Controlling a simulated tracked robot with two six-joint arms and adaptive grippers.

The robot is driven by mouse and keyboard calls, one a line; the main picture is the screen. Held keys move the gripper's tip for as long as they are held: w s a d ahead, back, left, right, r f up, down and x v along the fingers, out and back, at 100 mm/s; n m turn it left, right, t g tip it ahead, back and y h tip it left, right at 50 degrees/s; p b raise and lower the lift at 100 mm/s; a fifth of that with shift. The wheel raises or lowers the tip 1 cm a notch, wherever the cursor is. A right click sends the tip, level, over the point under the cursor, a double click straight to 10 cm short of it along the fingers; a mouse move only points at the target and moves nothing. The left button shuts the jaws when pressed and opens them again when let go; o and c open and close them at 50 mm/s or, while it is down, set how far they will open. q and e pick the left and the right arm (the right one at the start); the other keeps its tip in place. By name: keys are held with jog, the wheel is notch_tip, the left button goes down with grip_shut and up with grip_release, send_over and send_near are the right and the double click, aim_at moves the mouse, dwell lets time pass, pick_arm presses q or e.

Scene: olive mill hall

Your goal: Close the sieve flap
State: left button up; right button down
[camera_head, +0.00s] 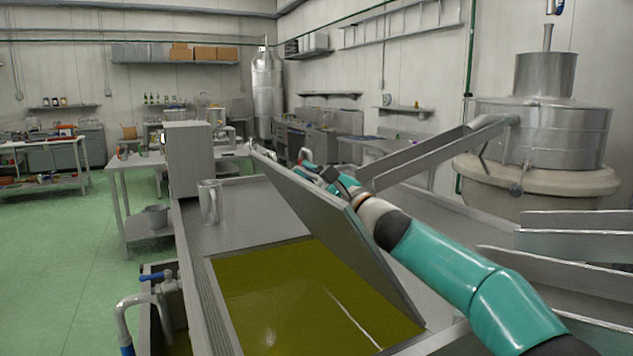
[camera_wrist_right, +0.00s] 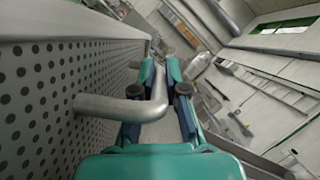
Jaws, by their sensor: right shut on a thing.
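The sieve flap (camera_head: 335,225) is a grey metal plate that stands raised and tilted along the right side of the basin with olive-green oil (camera_head: 300,290). In the right wrist view its perforated face (camera_wrist_right: 35,100) fills the left, and a bent metal bar handle (camera_wrist_right: 98,106) sticks out from it. My right gripper (camera_head: 325,175) is on the far right side of the flap, partly hidden by its edge. In the wrist view the right gripper's fingers (camera_wrist_right: 164,80) are closed around the handle. My left gripper is not in view.
A metal jug (camera_head: 209,202) stands on the ledge behind the oil, near a grey box (camera_head: 188,158). A metal chute (camera_head: 435,155) slopes from the steel mill (camera_head: 540,130) at the right. Pipes with a blue valve (camera_head: 155,275) are at the lower left.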

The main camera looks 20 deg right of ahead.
aim_at(330, 219)
jog(key=shift+a, duration=0.15)
jog(key=c, duration=1.2)
grip_release()
jog(key=v, duration=1.2)
jog(key=shift+f, duration=0.1)
